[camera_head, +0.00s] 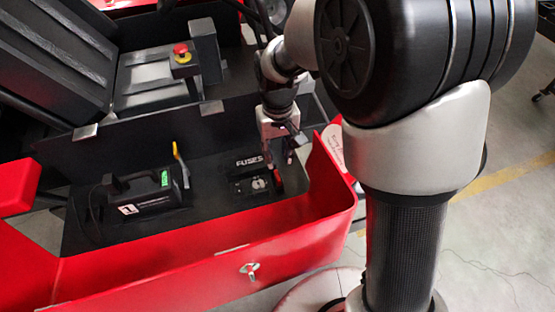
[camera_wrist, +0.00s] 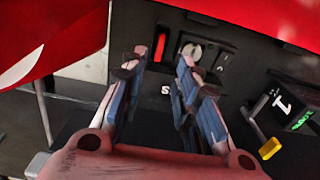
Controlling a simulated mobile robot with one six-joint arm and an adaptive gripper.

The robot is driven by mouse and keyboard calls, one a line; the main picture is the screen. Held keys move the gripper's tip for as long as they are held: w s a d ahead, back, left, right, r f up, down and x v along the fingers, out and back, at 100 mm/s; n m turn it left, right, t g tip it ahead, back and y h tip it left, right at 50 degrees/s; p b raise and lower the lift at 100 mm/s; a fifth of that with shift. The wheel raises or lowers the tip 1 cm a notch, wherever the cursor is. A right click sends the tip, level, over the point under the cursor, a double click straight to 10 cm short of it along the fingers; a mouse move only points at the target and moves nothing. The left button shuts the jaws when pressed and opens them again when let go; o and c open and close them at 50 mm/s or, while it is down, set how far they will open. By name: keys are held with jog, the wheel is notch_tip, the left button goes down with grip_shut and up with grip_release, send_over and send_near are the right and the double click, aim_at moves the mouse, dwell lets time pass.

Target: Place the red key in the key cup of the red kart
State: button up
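My gripper (camera_head: 283,157) points down over the dark tray in the red kart's side pod (camera_head: 190,262). In the wrist view its two blue-padded fingers (camera_wrist: 164,58) stand apart with nothing held between them. A small red piece (camera_wrist: 160,48), which may be the red key, sits at a dark panel just beyond the fingertips. It also shows in the head view (camera_head: 278,180), below my gripper beside the fuse panel. A round silver part (camera_wrist: 195,52) sits next to it. I cannot tell whether the red piece is in a key cup.
A black box marked FUSES (camera_head: 248,162) lies in the tray. A black case with a green display (camera_head: 140,196) stands left, near a yellow lever (camera_head: 180,158). A red emergency button (camera_head: 181,52) is further back. The pod's red walls bound the tray.

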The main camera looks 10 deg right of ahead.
jog(key=shift+r, duration=1.15)
